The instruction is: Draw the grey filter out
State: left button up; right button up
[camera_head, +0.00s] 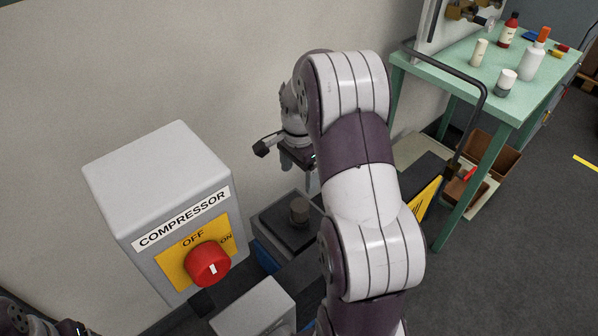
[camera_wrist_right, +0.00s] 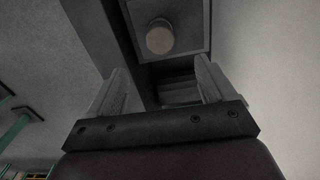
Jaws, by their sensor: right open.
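A short grey-brown round knob (camera_head: 299,210) stands on a dark square top plate (camera_head: 276,223) beside the compressor box. I take this knob to belong to the grey filter. In the right wrist view the knob (camera_wrist_right: 160,37) sits on its grey plate (camera_wrist_right: 190,47), beyond the fingertips. My right gripper (camera_head: 312,182) points down above the plate, a little above the knob and apart from it. In the wrist view its two fingers (camera_wrist_right: 160,85) are spread with nothing between them. My right arm hides part of the area behind. My left gripper is out of view.
A grey compressor box (camera_head: 160,190) with a red knob (camera_head: 208,265) stands left of the plate. A pale wall (camera_head: 150,70) rises behind. A green table (camera_head: 510,85) with bottles stands at the right, a dark bent rail (camera_head: 470,85) at its near side.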

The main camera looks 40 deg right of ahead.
aim_at(299, 205)
notch_tip(299, 205, down, 13)
jog(key=shift+r+b, duration=0.2)
jog(key=shift+b, duration=0.1)
jog(key=c, duration=1.1)
jog(key=shift+r+n+p, duration=0.15)
jog(key=shift+n+p, duration=0.35)
jog(key=shift+n, duration=0.2)
jog(key=shift+c, duration=0.2)
jog(key=shift+n, duration=0.8)
jog(key=shift+o, duration=1.1)
jog(key=c, duration=0.3)
jog(key=shift+r+p, duration=1.5)
jog(key=shift+p, duration=0.2)
